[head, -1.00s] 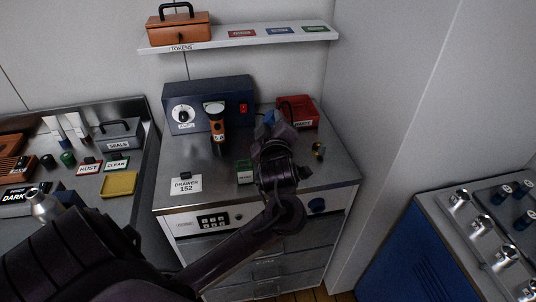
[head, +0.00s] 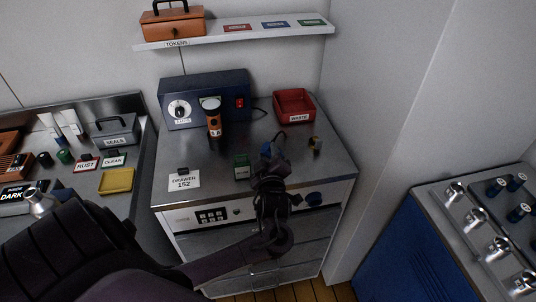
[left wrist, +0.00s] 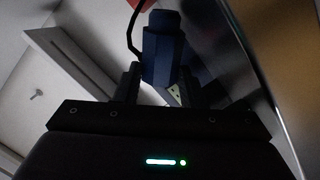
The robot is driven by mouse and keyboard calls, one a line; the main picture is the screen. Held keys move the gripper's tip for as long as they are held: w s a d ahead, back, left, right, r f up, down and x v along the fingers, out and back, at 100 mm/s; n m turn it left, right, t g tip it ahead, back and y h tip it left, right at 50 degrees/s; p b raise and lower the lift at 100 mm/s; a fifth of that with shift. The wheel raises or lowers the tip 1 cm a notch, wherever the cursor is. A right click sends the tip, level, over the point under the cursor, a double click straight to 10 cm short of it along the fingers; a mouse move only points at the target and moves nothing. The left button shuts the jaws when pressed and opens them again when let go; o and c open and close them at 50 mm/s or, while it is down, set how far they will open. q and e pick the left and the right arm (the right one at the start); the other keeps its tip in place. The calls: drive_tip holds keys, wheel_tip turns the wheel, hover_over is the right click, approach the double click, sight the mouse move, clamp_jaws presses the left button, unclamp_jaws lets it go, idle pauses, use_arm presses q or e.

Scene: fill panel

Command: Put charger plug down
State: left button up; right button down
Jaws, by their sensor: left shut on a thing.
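The charger plug is a blue block with a black cable; a bit of its blue (head: 266,149) shows at the tip of my left gripper (head: 270,158) in the head view. In the left wrist view the plug (left wrist: 161,48) stands between the two dark fingers of my left gripper (left wrist: 156,85), which are shut on it. The cable leaves its far end. The gripper is over the front part of the metal cabinet top (head: 216,165), right of a small green block (head: 241,168). Whether the plug touches the top cannot be told. My right gripper is not in view.
A blue box with a dial (head: 179,111) and red switch stands at the back, an orange-black device (head: 213,122) before it. A red waste bin (head: 295,106) is at back right, a small brass-coloured part (head: 315,144) near it. A drawer card (head: 184,180) lies front left.

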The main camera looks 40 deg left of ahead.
use_arm(q)
drive_tip(key=shift+f, duration=0.2)
drive_tip(key=o, duration=1.1)
drive_tip(key=shift+r, duration=0.15)
drive_tip(key=shift+s+d, duration=0.1)
drive_tip(key=shift+d, duration=0.05)
drive_tip(key=b+v, duration=0.2)
drive_tip(key=v, duration=0.9)
drive_tip(key=shift+s+d+r, duration=0.15)
drive_tip(key=shift+s, duration=0.2)
